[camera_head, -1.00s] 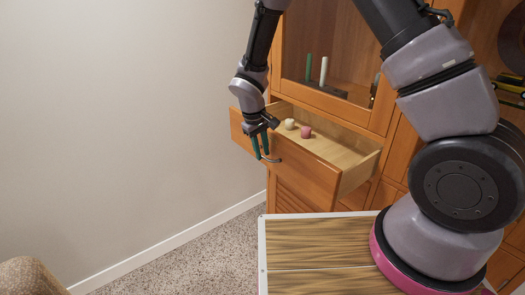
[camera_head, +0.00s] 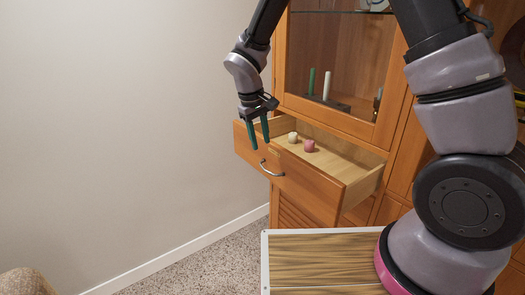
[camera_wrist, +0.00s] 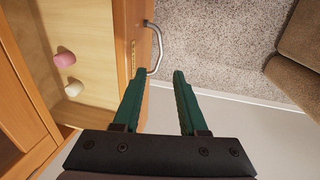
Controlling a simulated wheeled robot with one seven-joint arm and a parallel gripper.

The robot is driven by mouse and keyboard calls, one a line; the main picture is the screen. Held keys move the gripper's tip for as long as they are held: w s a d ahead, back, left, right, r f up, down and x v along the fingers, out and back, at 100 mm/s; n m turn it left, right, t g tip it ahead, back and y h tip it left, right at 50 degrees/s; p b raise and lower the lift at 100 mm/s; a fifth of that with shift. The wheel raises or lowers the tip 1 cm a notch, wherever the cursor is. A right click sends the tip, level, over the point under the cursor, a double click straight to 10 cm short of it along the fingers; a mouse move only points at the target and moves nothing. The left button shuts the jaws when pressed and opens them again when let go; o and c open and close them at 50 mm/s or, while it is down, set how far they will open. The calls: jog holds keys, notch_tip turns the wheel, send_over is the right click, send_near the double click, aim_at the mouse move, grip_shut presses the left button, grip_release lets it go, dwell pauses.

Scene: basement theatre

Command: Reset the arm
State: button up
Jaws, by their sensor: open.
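My gripper (camera_head: 260,140) is open and empty, its two green fingers spread and pointing down at the front of the open drawer (camera_head: 295,178). It also shows in the wrist view (camera_wrist: 163,75), with clear space between the fingertips. The drawer's curved metal handle (camera_head: 270,170) is below and to the right of the fingertips in the head view. In the wrist view the handle (camera_wrist: 156,45) lies just beyond the left fingertip, apart from it as far as I can see. My arm reaches in from the top of the head view.
A cream object (camera_head: 292,137) and a pink object (camera_head: 309,146) sit inside the drawer. The wooden cabinet (camera_head: 395,110) holds a green candle (camera_head: 312,80) and a white candle (camera_head: 327,86) behind its door. The pale wall (camera_head: 120,120) and carpet (camera_head: 215,250) leave free room at left.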

jog(key=shift+r, duration=0.4)
jog(key=s+d+r+m+t+y, duration=0.25)
jog(key=d+r+m, duration=0.35)
jog(key=d+r, duration=1.05)
jog(key=s+d+r+m+t, duration=0.1)
jog(key=s+d+r+m, duration=0.1)
jog(key=s+d+r, duration=0.2)
jog(key=s+d+r+m+t+y, duration=0.1)
jog(key=s+d+r+m+t, duration=0.1)
jog(key=s+r, duration=0.4)
jog(key=s+d+m, duration=0.1)
jog(key=s+d, duration=0.1)
jog(key=s, duration=0.1)
jog(key=shift+s+d, duration=0.25)
jog(key=shift+s, duration=0.1)
jog(key=shift+r, duration=0.1)
